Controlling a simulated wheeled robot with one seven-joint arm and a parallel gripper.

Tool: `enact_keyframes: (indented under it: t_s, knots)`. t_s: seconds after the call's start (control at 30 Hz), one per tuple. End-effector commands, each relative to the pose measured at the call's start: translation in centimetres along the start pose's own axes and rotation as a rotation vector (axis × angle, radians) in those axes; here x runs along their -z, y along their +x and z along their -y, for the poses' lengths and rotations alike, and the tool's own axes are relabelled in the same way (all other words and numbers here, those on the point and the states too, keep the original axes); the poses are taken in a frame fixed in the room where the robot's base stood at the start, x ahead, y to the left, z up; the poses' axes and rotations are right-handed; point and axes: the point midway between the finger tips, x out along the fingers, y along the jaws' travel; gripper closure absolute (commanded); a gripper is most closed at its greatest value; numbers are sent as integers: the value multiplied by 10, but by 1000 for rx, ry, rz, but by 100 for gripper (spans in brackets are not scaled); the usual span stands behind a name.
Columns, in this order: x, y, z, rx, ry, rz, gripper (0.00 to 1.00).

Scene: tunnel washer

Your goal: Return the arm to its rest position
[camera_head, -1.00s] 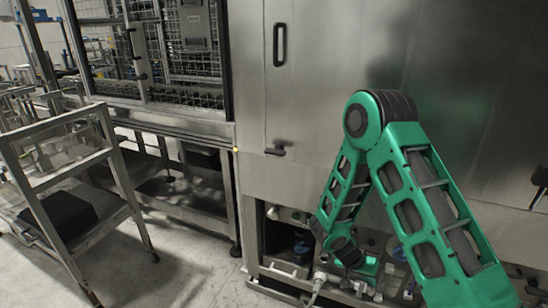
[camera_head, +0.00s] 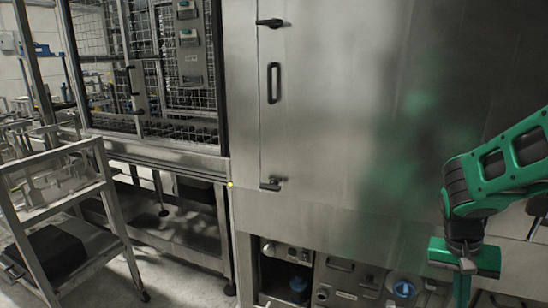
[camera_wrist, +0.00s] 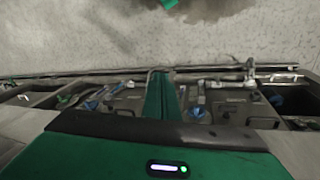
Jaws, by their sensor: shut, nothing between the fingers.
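My green arm comes in from the right edge of the head view. My gripper (camera_head: 462,288) hangs from its end, pointing down in front of the washer's lower section. It is shut and empty. In the wrist view the closed green fingers (camera_wrist: 161,95) show as one narrow piece in the middle, with nothing held. The steel washer (camera_head: 335,130) stands behind the arm, with a tall door handle (camera_head: 273,83) and a latch (camera_head: 270,185).
An open lower bay (camera_head: 345,275) of the washer holds drawers, a blue part and fittings. A steel cart (camera_head: 45,158) with a black box (camera_head: 45,252) stands at the left. A mesh-door cabinet (camera_head: 160,70) is behind it. Floor shows between cart and cabinet.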

Motion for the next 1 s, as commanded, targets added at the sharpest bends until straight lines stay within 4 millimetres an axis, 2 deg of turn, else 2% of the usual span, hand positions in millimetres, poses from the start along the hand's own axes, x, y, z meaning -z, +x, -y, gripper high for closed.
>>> enact_keyframes:
  t_s: [0.1, 0.3, 0.53, 0.7, 1.0]
  knots:
    - [-21, -19, -25, 53, -9, 25, 100]
    - [-62, -42, -58, 145, -50, 61, 100]
    - [-103, -58, -79, 234, -105, 81, 100]
    - [-115, -62, -84, 261, -127, 85, 100]
    - [-117, -62, -85, 263, -130, 86, 100]
